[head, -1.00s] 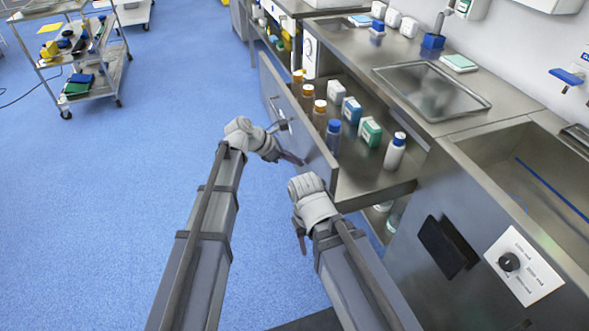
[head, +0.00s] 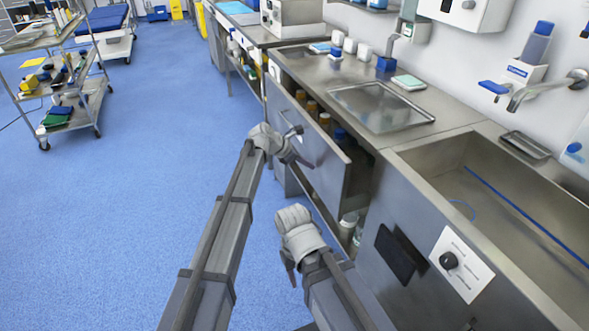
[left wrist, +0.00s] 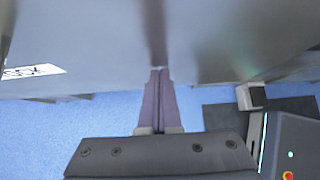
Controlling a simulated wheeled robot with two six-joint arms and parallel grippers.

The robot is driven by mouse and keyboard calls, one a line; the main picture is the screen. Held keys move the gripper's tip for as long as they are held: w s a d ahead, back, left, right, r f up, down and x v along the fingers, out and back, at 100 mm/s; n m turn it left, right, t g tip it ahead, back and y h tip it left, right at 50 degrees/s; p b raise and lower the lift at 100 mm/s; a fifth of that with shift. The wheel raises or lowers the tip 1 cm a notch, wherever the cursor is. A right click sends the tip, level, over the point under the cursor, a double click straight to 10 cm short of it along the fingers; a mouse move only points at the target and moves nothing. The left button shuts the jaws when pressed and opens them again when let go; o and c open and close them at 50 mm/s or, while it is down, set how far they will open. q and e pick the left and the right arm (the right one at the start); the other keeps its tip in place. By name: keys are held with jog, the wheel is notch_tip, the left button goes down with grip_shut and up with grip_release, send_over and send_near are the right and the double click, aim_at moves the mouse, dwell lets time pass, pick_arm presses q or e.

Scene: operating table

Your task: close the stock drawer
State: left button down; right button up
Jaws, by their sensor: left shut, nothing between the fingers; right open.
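The stock drawer (head: 325,148) is a steel drawer under the counter, partly open. Its front stands out from the cabinet, and several bottles (head: 325,121) show in the narrowed gap behind it. My left gripper (head: 303,160) is shut and empty, with its fingers at the outer face of the drawer front, near the handle (head: 295,131). In the left wrist view the shut fingers (left wrist: 158,75) point at the grey front and reach it or nearly so; a white label (left wrist: 33,71) shows at left. My right gripper (head: 290,274) is open and empty, lower and nearer, left of the cabinet.
White containers (head: 348,226) stand on the lower shelf. A trolley (head: 70,100) is far left; blue floor between is clear.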

pick_arm(q)
jog(key=w+d, duration=0.2)
jog(key=d, duration=0.6)
jog(key=shift+w+d, duration=0.15)
jog(key=shift+w, duration=0.2)
jog(key=shift+d+r, duration=0.1)
jog(key=a, duration=0.2)
jog(key=s+a, duration=0.1)
jog(key=shift+s+a, duration=0.15)
jog(key=shift+a, duration=0.25)
jog(key=p, duration=0.7)
send_near(321, 160)
jog(key=w+f, duration=0.3)
jog(key=w, duration=0.1)
jog(key=shift+d+f, duration=0.1)
jog(key=shift+f, duration=0.1)
